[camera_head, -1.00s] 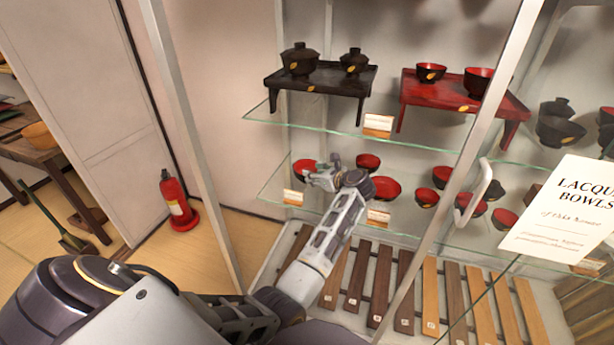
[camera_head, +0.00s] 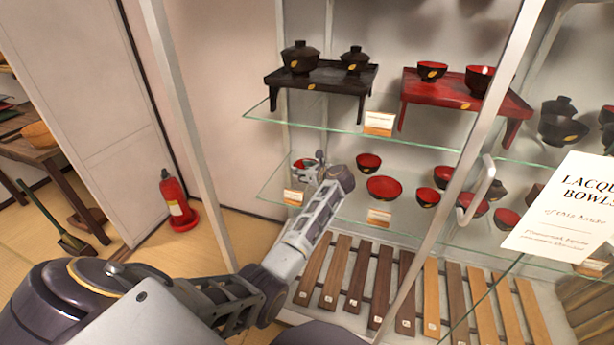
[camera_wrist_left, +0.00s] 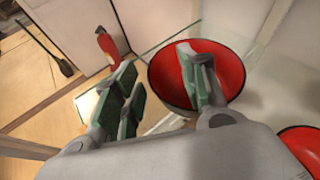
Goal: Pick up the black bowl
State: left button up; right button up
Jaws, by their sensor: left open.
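A black bowl with a red inside (camera_head: 299,164) stands on the lower glass shelf at its left end, partly hidden by my left gripper (camera_head: 314,170). In the left wrist view the bowl (camera_wrist_left: 229,70) shows its red inside and thin black rim. My left gripper (camera_wrist_left: 158,65) is open there and straddles the bowl's near-left rim. One finger is over the red inside, the other outside the rim to the left. I cannot tell whether either finger touches the bowl. The gripper holds nothing. My right gripper is not in view.
More red-lined bowls (camera_head: 384,188) stand to the right on the lower shelf (camera_head: 345,202). A black stand (camera_head: 330,79) with lidded bowls is above. The cabinet's metal frame (camera_head: 190,130) and door handle (camera_head: 482,190) are close to my arm. A label card (camera_head: 293,197) stands at the shelf edge.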

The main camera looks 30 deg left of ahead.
pick_arm(q)
jog(key=shift+a+f, duration=0.1)
jog(key=shift+a, duration=0.05)
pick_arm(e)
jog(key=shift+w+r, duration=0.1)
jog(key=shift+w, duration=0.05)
pick_arm(q)
jog(key=shift+w+a+f, duration=0.1)
jog(key=shift+a, duration=0.25)
jog(key=shift+x, duration=1)
jog(key=shift+a+f+b, duration=0.25)
jog(key=shift+a+b, duration=0.15)
jog(key=shift+a, duration=0.25)
jog(key=shift+w+a+f, duration=0.2)
jog(key=shift+a, duration=0.25)
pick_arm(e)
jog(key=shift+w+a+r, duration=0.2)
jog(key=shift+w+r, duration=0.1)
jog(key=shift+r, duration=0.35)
pick_arm(q)
grip_shut()
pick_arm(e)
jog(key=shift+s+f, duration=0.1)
